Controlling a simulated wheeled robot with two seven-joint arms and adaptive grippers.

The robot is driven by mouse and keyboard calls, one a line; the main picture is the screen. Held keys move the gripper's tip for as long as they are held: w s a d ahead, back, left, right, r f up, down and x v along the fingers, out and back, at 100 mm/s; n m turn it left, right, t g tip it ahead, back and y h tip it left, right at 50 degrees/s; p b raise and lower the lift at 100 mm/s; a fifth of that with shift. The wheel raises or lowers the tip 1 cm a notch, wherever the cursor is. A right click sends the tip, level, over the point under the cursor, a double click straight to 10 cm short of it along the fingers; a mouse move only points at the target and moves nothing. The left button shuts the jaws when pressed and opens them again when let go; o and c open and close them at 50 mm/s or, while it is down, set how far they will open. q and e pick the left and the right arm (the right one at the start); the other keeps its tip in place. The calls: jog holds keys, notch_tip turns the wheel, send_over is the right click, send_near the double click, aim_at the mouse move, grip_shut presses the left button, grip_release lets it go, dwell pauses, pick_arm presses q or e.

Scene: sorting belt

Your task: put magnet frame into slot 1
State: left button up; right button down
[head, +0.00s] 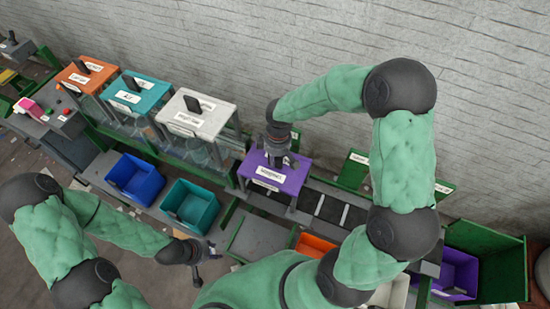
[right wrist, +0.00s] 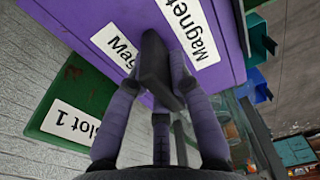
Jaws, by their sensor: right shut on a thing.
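The magnet frame is a purple box-like frame (head: 287,183) with a white label and a dark handle on top. In the head view it is at the middle, over the belt line. My right gripper (head: 275,158) is shut on its handle from above; the purple top (right wrist: 120,25) and handle (right wrist: 153,65) fill the upper right wrist view. A green panel (right wrist: 92,97) labelled "Slot 1" is beside the frame in that view. In the head view a labelled green panel (head: 352,172) stands right of the frame; its text is unreadable. My left gripper (head: 208,262) is low, empty, with fingers apart.
Orange (head: 87,75), teal (head: 136,94) and white (head: 197,113) frames stand in a row at left. Blue (head: 135,178) and teal (head: 190,206) bins sit before them. Another green panel and a purple bin (head: 457,273) are at right. A brick wall runs behind.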

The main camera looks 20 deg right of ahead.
jog(key=shift+f, duration=0.1)
jog(key=shift+f, duration=0.15)
jog(key=c, duration=1.1)
grip_release()
jog(key=shift+r, duration=0.5)
jog(key=r, duration=0.3)
jog(key=r+p, duration=0.1)
jog(key=r, duration=0.7)
jog(key=shift+s+d+r, duration=0.15)
jog(key=shift+s+d, duration=0.05)
jog(key=shift+d, duration=0.1)
